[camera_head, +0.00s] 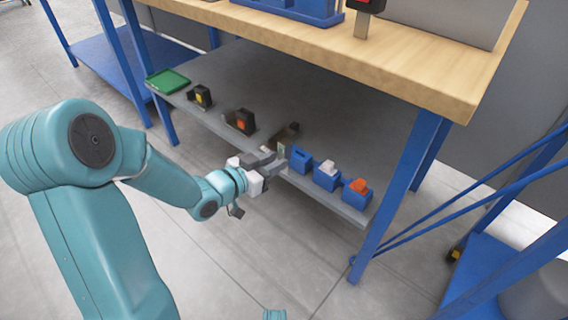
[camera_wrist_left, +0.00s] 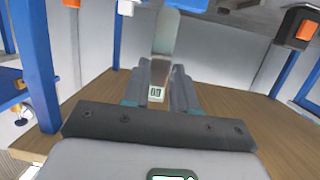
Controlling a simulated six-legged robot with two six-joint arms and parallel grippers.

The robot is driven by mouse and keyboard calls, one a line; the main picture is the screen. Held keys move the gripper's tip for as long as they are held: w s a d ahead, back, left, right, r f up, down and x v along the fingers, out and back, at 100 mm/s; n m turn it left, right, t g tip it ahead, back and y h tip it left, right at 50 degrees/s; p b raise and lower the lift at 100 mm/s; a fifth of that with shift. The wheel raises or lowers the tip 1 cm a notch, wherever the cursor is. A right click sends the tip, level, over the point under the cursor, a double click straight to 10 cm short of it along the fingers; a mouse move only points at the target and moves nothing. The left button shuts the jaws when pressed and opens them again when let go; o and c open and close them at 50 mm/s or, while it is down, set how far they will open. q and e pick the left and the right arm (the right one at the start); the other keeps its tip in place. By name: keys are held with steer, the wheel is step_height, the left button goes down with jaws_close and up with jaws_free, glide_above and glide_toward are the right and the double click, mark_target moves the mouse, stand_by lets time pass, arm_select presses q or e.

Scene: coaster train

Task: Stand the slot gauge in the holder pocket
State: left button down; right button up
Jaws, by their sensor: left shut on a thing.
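My left gripper (camera_head: 279,155) reaches over the front edge of the lower shelf and is shut on a small pale piece, likely the slot gauge (camera_head: 282,148). In the left wrist view the gauge (camera_wrist_left: 157,75) stands up between the fingers, with a small dark-marked label low on it. A blue box with a dark opening (camera_head: 300,160) is just right of the fingertips; I cannot tell if it is the holder. A dark brown piece (camera_head: 287,132) lies behind the gripper, partly hidden. My right gripper is not in view.
To the right stand blue boxes holding a white piece (camera_head: 327,167) and an orange piece (camera_head: 359,187). To the left are black blocks with orange (camera_head: 240,122) and yellow (camera_head: 200,96) marks and a green tray (camera_head: 167,81). The wooden benchtop (camera_head: 430,70) overhangs the shelf; a blue leg (camera_head: 400,190) stands at right.

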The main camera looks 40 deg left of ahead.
arm_select(q)
steer(key=a, duration=0.1)
steer(key=s+a, duration=0.1)
steer(key=shift+a+f+n+y, duration=0.15)
steer(key=shift+a+n+y, duration=0.15)
steer(key=shift+a, duration=0.05)
steer(key=r+b+x, duration=0.2)
steer(key=x, duration=0.9)
steer(key=shift+w+b, duration=0.3)
steer(key=shift+b, duration=0.05)
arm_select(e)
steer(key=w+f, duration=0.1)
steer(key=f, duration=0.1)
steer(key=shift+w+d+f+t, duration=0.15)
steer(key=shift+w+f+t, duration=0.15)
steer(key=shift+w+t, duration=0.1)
arm_select(q)
steer(key=shift+b, duration=0.4)
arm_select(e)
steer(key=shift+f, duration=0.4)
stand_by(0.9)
